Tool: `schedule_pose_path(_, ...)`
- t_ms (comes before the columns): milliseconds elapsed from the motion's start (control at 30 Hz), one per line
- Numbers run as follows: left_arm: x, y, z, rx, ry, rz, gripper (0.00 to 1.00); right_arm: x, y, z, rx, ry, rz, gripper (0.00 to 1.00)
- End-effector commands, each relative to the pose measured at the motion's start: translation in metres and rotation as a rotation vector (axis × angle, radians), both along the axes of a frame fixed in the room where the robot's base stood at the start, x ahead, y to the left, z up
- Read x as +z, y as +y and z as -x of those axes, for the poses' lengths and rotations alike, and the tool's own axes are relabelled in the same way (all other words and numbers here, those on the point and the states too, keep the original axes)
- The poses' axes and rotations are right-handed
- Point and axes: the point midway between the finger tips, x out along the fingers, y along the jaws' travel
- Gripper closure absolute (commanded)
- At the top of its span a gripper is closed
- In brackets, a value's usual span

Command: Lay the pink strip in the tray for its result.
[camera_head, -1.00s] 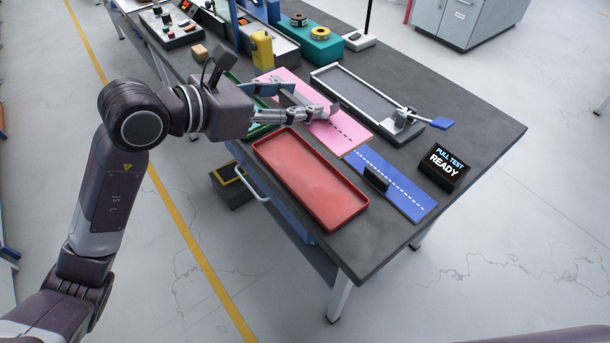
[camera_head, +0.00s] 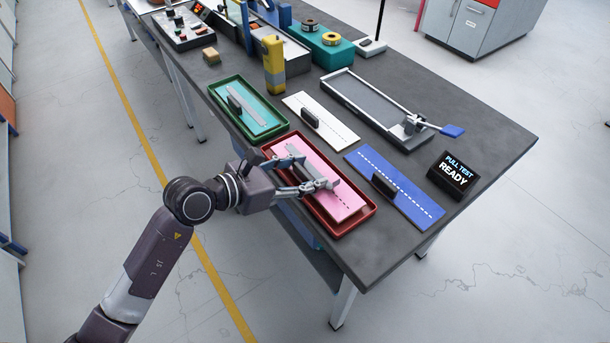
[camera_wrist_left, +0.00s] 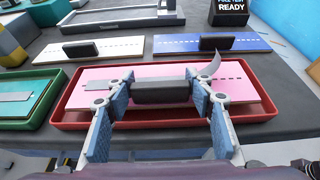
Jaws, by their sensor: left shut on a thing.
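The pink strip (camera_head: 340,197) lies level within the outline of the red tray (camera_head: 352,228). It has a dashed line, a grey band and a dark block handle (camera_wrist_left: 161,92). My left gripper (camera_head: 308,181) is shut on that handle, one finger at each end, as the left wrist view (camera_wrist_left: 160,95) shows. A grey flap curls up beside the right finger. The tray's red rim shows around the strip; I cannot tell whether the strip rests on the tray floor. My right gripper is not in view.
A green tray (camera_head: 277,130) holds a teal strip (camera_head: 262,122). A white strip (camera_head: 333,127) and a blue strip (camera_head: 405,192) lie on the dark table. A metal test fixture (camera_head: 350,98) and a "PULL TEST READY" display (camera_head: 453,174) stand behind and right.

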Motion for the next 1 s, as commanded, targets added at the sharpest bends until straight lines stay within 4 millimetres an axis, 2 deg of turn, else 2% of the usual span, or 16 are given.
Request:
schedule_pose_path(100, -0.013, 0.000, 0.000, 0.001, -0.001, 0.001, 0.76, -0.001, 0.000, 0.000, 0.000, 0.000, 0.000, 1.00)
schedule_pose_path(500, -0.018, 0.000, 0.000, 0.001, -0.002, 0.000, 0.76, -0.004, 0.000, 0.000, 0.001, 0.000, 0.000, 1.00)
schedule_pose_path(533, -0.017, 0.000, 0.000, 0.001, -0.002, 0.000, 0.48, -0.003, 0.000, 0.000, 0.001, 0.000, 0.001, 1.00)
schedule_pose_path(667, -0.017, 0.000, 0.000, 0.001, -0.001, -0.001, 0.33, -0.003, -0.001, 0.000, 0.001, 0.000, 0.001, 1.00)
schedule_pose_path(1000, -0.012, 0.000, 0.000, 0.001, -0.002, 0.000, 0.33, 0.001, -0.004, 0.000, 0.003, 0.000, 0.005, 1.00)
